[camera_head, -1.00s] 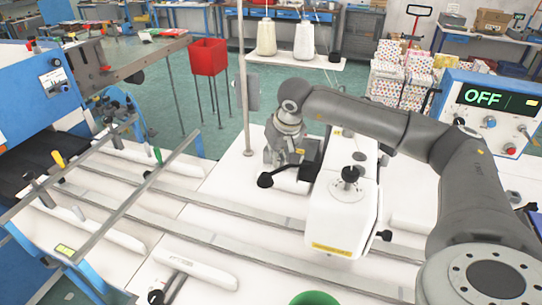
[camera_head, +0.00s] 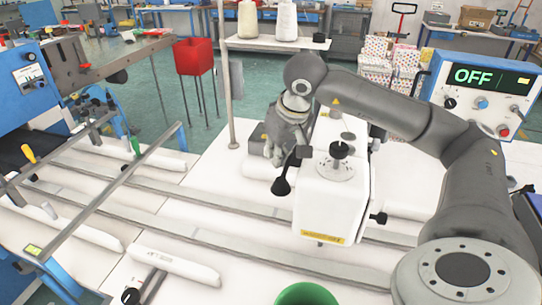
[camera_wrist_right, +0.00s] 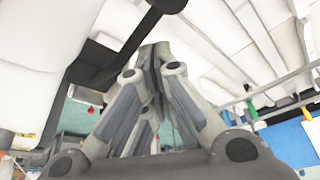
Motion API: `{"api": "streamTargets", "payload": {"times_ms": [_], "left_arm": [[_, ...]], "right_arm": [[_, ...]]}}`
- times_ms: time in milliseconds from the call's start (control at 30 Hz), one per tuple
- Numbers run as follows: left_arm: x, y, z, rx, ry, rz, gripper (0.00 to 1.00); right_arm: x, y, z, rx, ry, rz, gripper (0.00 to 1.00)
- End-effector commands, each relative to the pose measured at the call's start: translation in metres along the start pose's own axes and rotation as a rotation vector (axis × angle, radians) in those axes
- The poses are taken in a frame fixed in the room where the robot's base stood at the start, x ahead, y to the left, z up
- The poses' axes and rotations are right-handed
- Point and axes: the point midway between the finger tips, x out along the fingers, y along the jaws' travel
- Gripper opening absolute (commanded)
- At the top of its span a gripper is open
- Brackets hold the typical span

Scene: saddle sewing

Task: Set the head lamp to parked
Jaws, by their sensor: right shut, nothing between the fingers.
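The head lamp, a small black lamp (camera_head: 281,187) on a short dark arm, hangs at the left side of the white sewing head (camera_head: 333,200) in the head view. My right gripper (camera_head: 275,152) is behind and just above the lamp, left of the sewing head. Its fingers are shut and empty in the wrist view (camera_wrist_right: 152,58). A black bar, likely the lamp's arm (camera_wrist_right: 130,45), passes close by the fingertips there; I cannot tell whether they touch. My left gripper is not in view.
A control box (camera_head: 481,92) at the right reads OFF. White thread cones (camera_head: 285,20) stand on a shelf behind. A green round thing (camera_head: 306,294) is at the front edge. Metal rails (camera_head: 180,220) cross the white table. A red bin (camera_head: 194,57) stands behind.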

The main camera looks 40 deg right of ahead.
Motion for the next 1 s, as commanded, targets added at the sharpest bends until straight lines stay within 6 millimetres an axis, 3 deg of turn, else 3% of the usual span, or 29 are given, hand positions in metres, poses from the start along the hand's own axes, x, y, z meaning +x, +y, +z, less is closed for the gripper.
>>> {"api": "streamTargets", "payload": {"times_ms": [800, 1000], "left_arm": [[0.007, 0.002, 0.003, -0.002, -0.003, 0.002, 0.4], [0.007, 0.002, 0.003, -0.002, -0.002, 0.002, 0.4]], "right_arm": [[-0.003, 0.003, 0.006, 0.0, -0.001, 0.001, 0.0], [-0.024, 0.002, 0.005, 0.0, 0.004, 0.0, 0.0]]}}
